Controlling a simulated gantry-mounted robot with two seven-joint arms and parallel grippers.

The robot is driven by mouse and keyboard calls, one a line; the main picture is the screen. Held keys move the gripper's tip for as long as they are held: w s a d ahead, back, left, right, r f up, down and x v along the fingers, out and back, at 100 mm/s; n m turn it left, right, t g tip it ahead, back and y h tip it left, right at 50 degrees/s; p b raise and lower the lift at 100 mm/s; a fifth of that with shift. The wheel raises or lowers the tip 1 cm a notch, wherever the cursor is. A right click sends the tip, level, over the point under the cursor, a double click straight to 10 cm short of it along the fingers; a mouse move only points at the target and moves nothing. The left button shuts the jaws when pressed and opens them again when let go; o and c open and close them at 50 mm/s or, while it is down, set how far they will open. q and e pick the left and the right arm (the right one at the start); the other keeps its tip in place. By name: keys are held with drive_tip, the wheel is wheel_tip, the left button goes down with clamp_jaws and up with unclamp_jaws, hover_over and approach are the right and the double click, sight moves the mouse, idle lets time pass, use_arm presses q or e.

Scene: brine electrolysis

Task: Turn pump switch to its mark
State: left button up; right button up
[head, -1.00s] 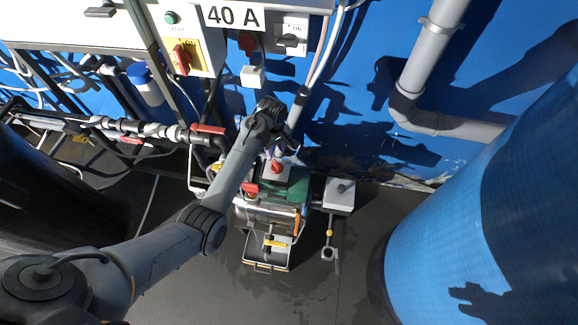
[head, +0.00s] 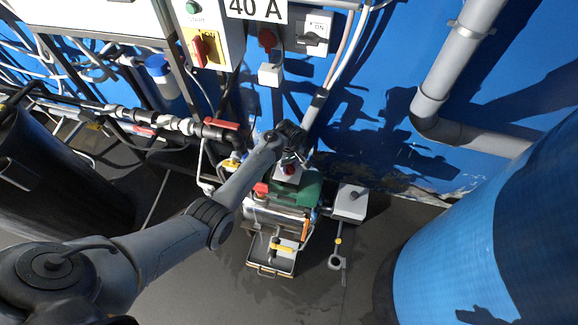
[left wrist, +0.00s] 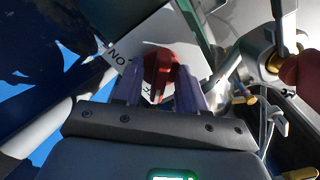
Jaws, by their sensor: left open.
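The pump switch is a red knob (left wrist: 160,72) on a pale plate (left wrist: 117,50) with lettering that seems to read ON. In the head view the red knob (head: 289,170) sits on a light box on top of the green pump (head: 303,189). My left gripper (left wrist: 160,84) is open, with one finger on each side of the knob. I cannot tell whether the fingers touch it. In the head view the left gripper (head: 291,159) is just above the box and partly hides it. My right gripper is in neither view.
A red-handled valve (head: 222,124) and grey piping lie left of the pump. A white box (head: 350,201) stands to its right. A large blue tank (head: 490,220) fills the right side. A panel with a red switch on yellow (head: 204,48) hangs above.

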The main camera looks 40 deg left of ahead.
use_arm(q)
clamp_jaws()
